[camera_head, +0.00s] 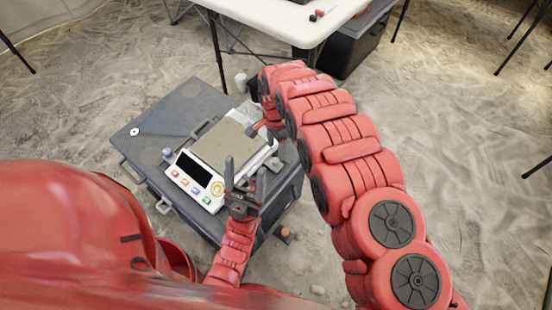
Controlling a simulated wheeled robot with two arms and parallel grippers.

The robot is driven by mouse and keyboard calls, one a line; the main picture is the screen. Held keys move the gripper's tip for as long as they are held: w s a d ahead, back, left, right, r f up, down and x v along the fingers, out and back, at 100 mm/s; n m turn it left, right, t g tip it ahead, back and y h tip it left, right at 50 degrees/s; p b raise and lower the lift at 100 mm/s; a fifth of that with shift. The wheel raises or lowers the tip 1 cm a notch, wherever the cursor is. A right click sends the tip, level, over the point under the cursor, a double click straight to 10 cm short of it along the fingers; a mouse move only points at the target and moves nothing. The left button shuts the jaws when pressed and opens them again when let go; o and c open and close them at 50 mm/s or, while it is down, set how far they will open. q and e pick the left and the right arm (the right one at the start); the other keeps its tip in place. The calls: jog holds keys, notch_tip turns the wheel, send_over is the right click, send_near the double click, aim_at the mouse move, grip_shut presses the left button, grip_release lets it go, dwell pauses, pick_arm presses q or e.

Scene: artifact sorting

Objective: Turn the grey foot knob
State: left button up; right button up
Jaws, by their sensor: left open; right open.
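A white balance (212,197) with a tan weighing plate (222,146), a dark display and coloured buttons sits on a dark grey case. A small grey knob-like piece (272,164) shows at its right side; I cannot tell for sure that it is the foot knob. My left gripper (245,174) is open and empty, its two dark fingers pointing up in the picture at the balance's front right corner, close to that piece. My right gripper (259,128) is by the balance's back right edge, open but partly hidden by its own arm. I cannot tell whether either touches the balance.
Sandy floor (460,130) is open at right.

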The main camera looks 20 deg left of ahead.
aim_at(276, 160)
notch_tip(276, 160, down, 6)
jog(key=shift+f+b, duration=0.1)
jog(key=shift+b, duration=0.25)
grip_shut()
